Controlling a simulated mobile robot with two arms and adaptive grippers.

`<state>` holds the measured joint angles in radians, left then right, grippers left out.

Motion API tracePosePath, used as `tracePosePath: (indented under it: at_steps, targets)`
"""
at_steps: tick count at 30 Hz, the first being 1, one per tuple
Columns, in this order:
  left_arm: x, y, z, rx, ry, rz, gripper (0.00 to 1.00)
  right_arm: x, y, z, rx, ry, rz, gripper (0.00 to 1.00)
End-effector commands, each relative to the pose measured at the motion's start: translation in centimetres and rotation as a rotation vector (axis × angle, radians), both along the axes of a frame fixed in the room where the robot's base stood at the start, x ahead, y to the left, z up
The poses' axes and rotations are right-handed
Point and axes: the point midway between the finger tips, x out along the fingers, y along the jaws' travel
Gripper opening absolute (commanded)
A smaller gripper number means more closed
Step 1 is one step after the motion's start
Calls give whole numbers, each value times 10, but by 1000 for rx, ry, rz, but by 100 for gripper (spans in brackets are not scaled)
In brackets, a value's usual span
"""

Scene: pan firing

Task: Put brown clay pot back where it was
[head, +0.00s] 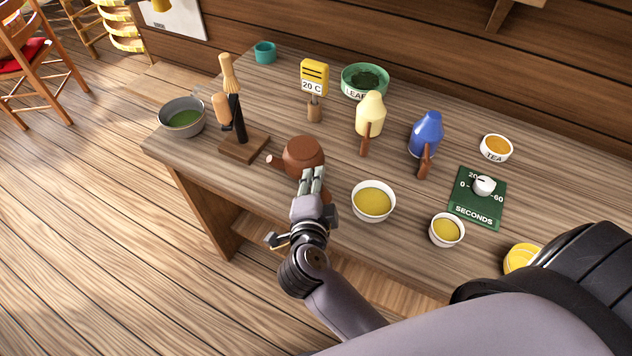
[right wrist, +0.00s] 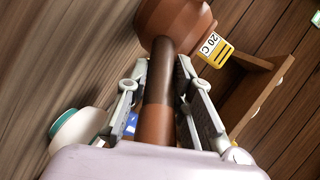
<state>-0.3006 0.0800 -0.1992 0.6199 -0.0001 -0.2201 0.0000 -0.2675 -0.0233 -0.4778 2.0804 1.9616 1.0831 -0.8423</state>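The brown clay pot (head: 303,154) is round, with a short spout pointing left, and sits at the front middle of the table in the head view. Its body also shows at the top of the right wrist view (right wrist: 175,20). My right gripper (head: 313,178) is at its near side. In the right wrist view my right gripper (right wrist: 165,68) has its fingers closed on both sides of the pot's long brown handle (right wrist: 157,100). Whether the pot touches the table or hangs just above it, I cannot tell. My left gripper is not in view.
A wooden stand (head: 243,147) with a whisk is close left of the pot. A bowl of yellow powder (head: 373,201) is close right. A yellow 20 C sign (head: 314,76), yellow bottle (head: 370,113) and blue bottle (head: 426,134) stand behind. A green timer (head: 478,199) lies right.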

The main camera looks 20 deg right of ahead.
Motion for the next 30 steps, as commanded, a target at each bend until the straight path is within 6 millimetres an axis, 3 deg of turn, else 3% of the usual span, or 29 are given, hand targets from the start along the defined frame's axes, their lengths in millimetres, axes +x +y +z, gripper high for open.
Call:
tracePosePath:
  at_steps: [9,20,30]
  targets:
    - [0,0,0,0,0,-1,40,0,0,0,0,1,0,42]
    - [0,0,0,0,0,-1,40,-1,1,4,0,0,1,42]
    - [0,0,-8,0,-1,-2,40,-56,30,21,4,4,0,42]
